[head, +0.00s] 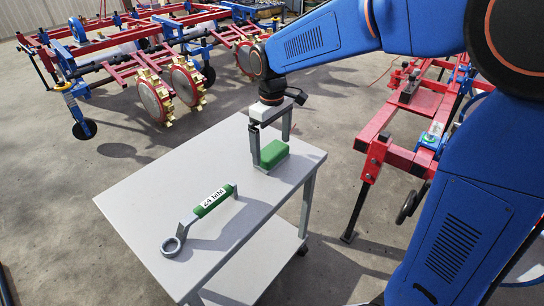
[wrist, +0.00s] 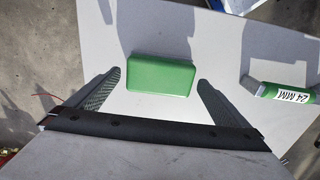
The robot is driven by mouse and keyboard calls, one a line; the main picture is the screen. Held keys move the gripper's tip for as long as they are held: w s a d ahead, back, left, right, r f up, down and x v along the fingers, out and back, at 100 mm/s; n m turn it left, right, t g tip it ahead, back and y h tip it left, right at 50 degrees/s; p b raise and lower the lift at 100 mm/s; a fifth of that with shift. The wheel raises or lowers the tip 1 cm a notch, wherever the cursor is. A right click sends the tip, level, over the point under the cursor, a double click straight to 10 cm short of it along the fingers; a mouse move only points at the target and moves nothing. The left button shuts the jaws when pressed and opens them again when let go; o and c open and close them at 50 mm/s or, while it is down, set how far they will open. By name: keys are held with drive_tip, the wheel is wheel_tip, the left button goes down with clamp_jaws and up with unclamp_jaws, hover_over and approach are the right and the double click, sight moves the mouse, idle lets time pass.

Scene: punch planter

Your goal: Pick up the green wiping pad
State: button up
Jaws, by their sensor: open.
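The green wiping pad (head: 271,154) lies flat near the far right end of the grey table. It is a small green block, and in the wrist view the pad (wrist: 161,74) shows ahead of and between the fingertips. My gripper (head: 271,148) is open and points down over the pad, with one finger on each side. In the wrist view my gripper (wrist: 154,78) shows a gap between each finger and the pad. Nothing is held. I cannot tell the exact height of the fingertips above the table.
A grey wrench (head: 203,210) with a green grip labelled 24 MM lies on the table (head: 135,205) to the left of the pad. A red frame (head: 400,140) stands right of the table. Red and blue planter machinery (head: 120,55) stands behind.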

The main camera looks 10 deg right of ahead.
sight(272, 150)
drive_tip(key=shift+f, duration=1.3)
drive_tip(key=shift+c, duration=0.6)
drive_tip(key=c, duration=0.8)
drive_tip(key=shift+o, duration=0.2)
drive_tip(key=shift+r, duration=0.1)
wheel_tip(272, 150, up, 10)
drive_tip(key=shift+f, duration=0.1)
